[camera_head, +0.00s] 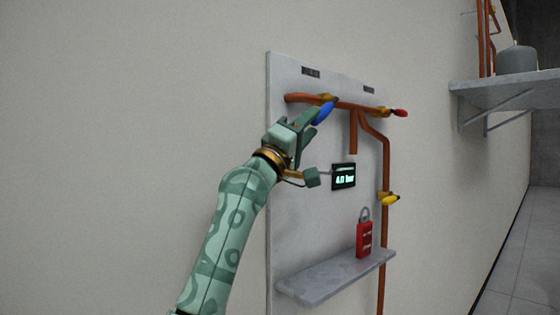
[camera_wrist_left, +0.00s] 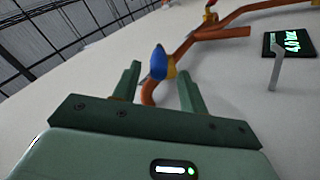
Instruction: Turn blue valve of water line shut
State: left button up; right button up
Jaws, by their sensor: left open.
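The blue valve handle (camera_head: 323,112) sits on a copper pipe (camera_head: 352,104) near the top of a grey wall panel. My left gripper (camera_head: 314,121) is open at the blue handle, with its fingers pointing up toward it. In the left wrist view the blue handle (camera_wrist_left: 158,63) shows between and just beyond the two fingers of my left gripper (camera_wrist_left: 158,82). I cannot tell whether a finger touches it. The handle slants along the line of the fingers in the head view. My right gripper is out of view.
A red valve handle (camera_head: 400,113) and a yellow one (camera_head: 390,201) sit on the pipes to the right. A display (camera_head: 343,176) reads 4.0 bar. A red padlock (camera_head: 364,239) stands on a small shelf (camera_head: 330,279) below. The wall left of the panel is bare.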

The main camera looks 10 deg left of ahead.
pick_arm(q)
jog(key=b+v, duration=0.1)
jog(key=v, duration=1)
jog(key=shift+f+b, duration=0.25)
jog(key=shift+b, duration=0.15)
jog(key=shift+s+a, duration=0.1)
jog(key=shift+s, duration=0.05)
